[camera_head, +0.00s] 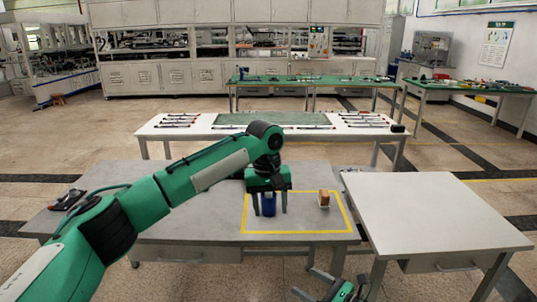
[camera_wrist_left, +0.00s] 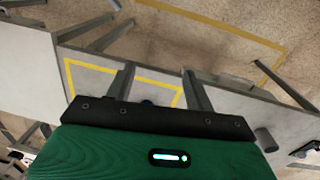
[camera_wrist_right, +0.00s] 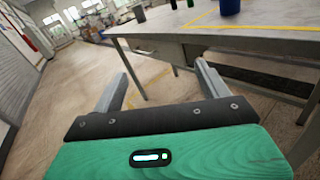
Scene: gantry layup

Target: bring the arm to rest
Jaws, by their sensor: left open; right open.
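My left gripper (camera_head: 266,208) hangs open over the taped area of the grey table. In the head view its fingers appear on either side of a blue cup (camera_head: 268,204); I cannot tell whether the cup is between them in depth. In the left wrist view the left gripper (camera_wrist_left: 158,70) is open with nothing gripped, and only a dark blue bit of the cup (camera_wrist_left: 147,102) shows. My right gripper (camera_head: 325,287) is low in front of the table. The right wrist view shows the right gripper (camera_wrist_right: 163,75) open and empty, below table height, with the blue cup (camera_wrist_right: 230,7) up on the table.
A yellow tape rectangle (camera_head: 300,232) marks the grey table (camera_head: 190,228). A small brown-and-white item (camera_head: 324,199) stands inside it. A bare pale table (camera_head: 435,212) is at right. A white table (camera_head: 205,124) with several tools stands behind. Floor is open between tables.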

